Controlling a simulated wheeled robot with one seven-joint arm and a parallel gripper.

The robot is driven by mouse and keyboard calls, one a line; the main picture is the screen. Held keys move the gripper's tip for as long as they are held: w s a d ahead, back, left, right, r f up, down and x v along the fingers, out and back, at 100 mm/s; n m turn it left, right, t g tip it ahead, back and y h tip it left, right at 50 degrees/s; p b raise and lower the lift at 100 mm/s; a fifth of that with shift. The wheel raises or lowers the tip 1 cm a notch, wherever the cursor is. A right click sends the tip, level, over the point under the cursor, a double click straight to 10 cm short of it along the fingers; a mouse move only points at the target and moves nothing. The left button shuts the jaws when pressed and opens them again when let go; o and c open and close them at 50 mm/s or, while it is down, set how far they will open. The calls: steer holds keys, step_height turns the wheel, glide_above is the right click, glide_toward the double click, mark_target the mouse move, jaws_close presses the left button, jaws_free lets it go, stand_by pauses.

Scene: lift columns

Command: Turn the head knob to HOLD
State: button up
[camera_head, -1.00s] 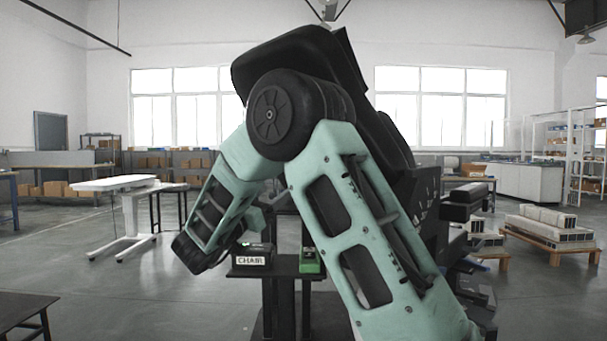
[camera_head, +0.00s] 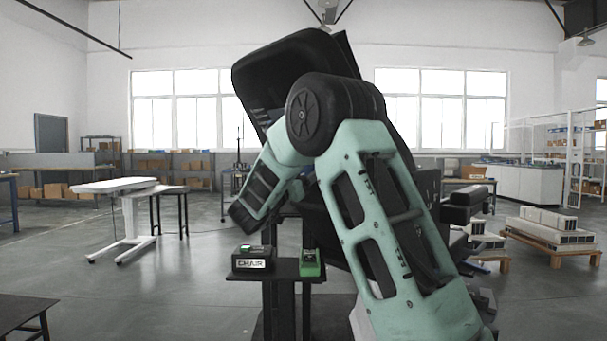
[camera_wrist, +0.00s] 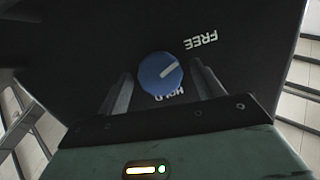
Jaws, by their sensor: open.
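In the wrist view the round blue knob (camera_wrist: 160,74) sits on a dark panel (camera_wrist: 90,60). Its white pointer line slants to the upper right, towards the FREE label (camera_wrist: 201,42). The HOLD label (camera_wrist: 172,97) is just below the knob; both labels appear upside down. My gripper (camera_wrist: 162,72) is open, with one finger to the left and one to the right of the knob. I see a gap on each side; I cannot tell how deep the fingertips reach. In the head view the knob and my gripper are hidden.
In the head view, a large dark padded chair (camera_head: 290,58) stands behind my arm. A box marked CHAIR (camera_head: 252,264) and a green device (camera_head: 310,263) rest on a black stand below. A white table (camera_head: 118,186) stands at left, pallets (camera_head: 550,232) at right.

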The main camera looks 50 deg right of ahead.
steer(key=c, duration=1)
steer(key=shift+f+b, duration=0.15)
steer(key=shift+b, duration=0.3)
steer(key=m+t+b, duration=0.1)
steer(key=b, duration=0.1)
steer(key=m+t+b, duration=0.1)
steer(key=b, duration=0.2)
steer(key=shift+s+f, duration=0.15)
steer(key=shift+f, duration=0.2)
steer(key=m+t+h+b, duration=0.1)
steer(key=m+b, duration=0.4)
steer(key=b, duration=0.4)
steer(key=m+t+h+b, duration=0.1)
steer(key=m+b, duration=0.5)
steer(key=b, duration=0.3)
steer(key=m+h+b, duration=0.2)
steer(key=m+b, duration=0.3)
steer(key=b, duration=0.4)
steer(key=shift+d+f+t, duration=0.15)
steer(key=shift+d+t, duration=0.2)
steer(key=shift+t, duration=0.05)
steer(key=shift+m, duration=0.3)
